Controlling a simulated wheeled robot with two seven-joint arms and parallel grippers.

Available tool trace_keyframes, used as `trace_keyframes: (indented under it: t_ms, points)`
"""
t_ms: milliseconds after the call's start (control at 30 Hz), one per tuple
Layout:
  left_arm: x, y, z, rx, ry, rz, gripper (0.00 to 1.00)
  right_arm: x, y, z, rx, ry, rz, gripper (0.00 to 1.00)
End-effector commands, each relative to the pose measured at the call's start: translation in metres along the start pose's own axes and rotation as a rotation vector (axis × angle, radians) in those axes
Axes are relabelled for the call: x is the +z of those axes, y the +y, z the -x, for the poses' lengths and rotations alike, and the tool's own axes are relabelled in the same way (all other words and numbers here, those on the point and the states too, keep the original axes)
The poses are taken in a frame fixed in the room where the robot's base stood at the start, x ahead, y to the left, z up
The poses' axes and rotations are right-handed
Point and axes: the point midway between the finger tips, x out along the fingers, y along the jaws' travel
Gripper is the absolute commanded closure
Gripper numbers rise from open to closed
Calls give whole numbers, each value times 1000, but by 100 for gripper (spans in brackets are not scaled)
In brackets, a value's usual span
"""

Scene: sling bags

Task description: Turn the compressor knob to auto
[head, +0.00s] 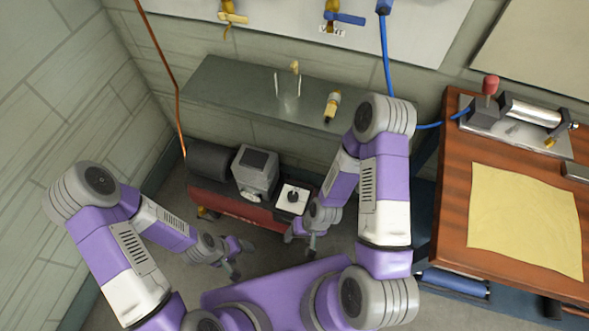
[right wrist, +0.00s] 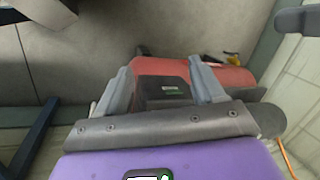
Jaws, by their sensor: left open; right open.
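The compressor has a red tank (head: 240,207) and stands on the floor below the grey shelf in the head view. A black knob (head: 293,197) sits on a white square plate on top of its right part. My right gripper (head: 302,243) is open and empty, just in front of the compressor, below the knob in the picture. In the right wrist view its fingers (right wrist: 165,82) stand apart, with a dark box with a small green label (right wrist: 172,92) and the red tank beyond; the knob cannot be made out there. My left gripper (head: 242,258) is open and empty, low in front of the compressor.
A grey metal shelf (head: 230,88) with small brass fittings hangs above and behind the compressor. A wooden workbench (head: 450,215) stands at the right, with a yellow cloth (head: 525,220) on it. A copper pipe (head: 165,55) runs down the wall. Bare floor lies in front.

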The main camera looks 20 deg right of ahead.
Motion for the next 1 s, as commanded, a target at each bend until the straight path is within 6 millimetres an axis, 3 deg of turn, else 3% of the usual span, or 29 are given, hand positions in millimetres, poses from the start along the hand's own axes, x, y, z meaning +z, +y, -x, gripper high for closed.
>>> trace_keyframes:
  t_ms: [233, 400, 500, 667, 1000]
  points:
    - [2, 9, 27, -1, -3, 2, 31, -63, 10, 15, 212, -39, 191, 31]
    - [3, 14, 40, -1, -2, 2, 31, -115, -7, 38, 300, -32, 312, 31]
    - [3, 16, 45, -1, -2, 2, 31, -135, -20, 50, 319, -24, 362, 31]
    - [2, 16, 43, -1, -1, 1, 31, -148, -29, 51, 327, -18, 393, 31]
    - [2, 8, 22, -1, -1, 1, 31, -150, -12, 0, 326, -18, 393, 31]
